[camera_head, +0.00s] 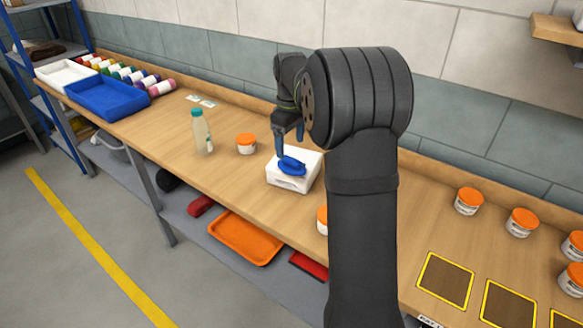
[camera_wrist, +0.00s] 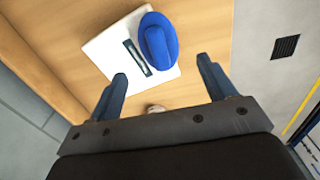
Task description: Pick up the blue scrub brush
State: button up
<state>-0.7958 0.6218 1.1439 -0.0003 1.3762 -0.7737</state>
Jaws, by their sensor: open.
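The blue scrub brush (camera_head: 291,166) lies on top of a white box (camera_head: 291,183) on the wooden bench. In the wrist view the brush (camera_wrist: 159,42) is a rounded blue oval at one edge of the white box (camera_wrist: 103,50), beside a dark slot in its top. My gripper (camera_head: 289,140) is just above the brush in the head view. In the wrist view my gripper (camera_wrist: 162,68) is open and empty, its two blue-grey fingers apart. The brush shows ahead of the fingertips, roughly in line with the gap between them. I cannot tell whether any finger touches it.
An orange-lidded jar (camera_head: 246,144) and a clear bottle with a teal cap (camera_head: 201,133) stand left of the box. Another orange-lidded jar (camera_head: 322,220) is partly hidden behind my arm. More jars (camera_head: 468,201) stand at right. A blue tray (camera_head: 107,98) is at far left.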

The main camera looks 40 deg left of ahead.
aim_at(291, 158)
jog(key=f, duration=0.8)
jog(key=shift+d, duration=0.2)
jog(key=c, duration=1)
jog(key=shift+c, duration=0.2)
